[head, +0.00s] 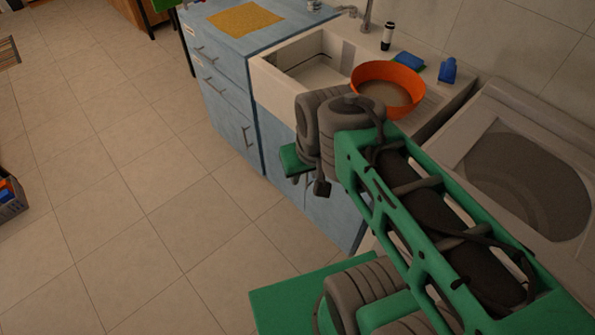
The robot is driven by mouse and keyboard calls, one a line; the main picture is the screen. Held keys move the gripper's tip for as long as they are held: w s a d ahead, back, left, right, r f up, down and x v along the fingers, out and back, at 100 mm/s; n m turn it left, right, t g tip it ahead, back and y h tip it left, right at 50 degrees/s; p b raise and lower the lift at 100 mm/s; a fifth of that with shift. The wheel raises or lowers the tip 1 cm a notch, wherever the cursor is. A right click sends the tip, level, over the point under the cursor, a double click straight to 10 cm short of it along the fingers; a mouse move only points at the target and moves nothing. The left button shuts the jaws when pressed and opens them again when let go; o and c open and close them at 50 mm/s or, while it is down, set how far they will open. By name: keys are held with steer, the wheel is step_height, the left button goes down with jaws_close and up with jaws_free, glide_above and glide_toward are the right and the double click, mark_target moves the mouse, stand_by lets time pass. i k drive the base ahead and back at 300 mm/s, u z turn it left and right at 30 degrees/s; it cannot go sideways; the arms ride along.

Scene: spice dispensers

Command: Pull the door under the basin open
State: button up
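The white basin (277,92) is set in the counter at the upper middle of the head view. Below it is the blue cabinet front with the door (335,222), partly covered by my green and grey arm. The visible part of the door looks flush with the cabinet front, but its edges and handle are not clear. My arm reaches from the lower right and bends down in front of the door. My gripper's fingers cannot be made out; they are hidden behind the arm links.
Blue drawers (215,85) with metal handles stand left of the basin. An orange bowl (388,88) sits on the counter at the basin's right. A top-loading washing machine (530,180) stands to the right. The tiled floor (150,200) at left is clear, apart from a grey crate (12,207) at the edge.

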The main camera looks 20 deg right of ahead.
mark_target(274, 133)
steer(key=z, duration=0.55)
steer(key=k, duration=0.15)
steer(key=u, duration=1.1)
steer(key=i, duration=0.5)
steer(key=u, duration=1.15)
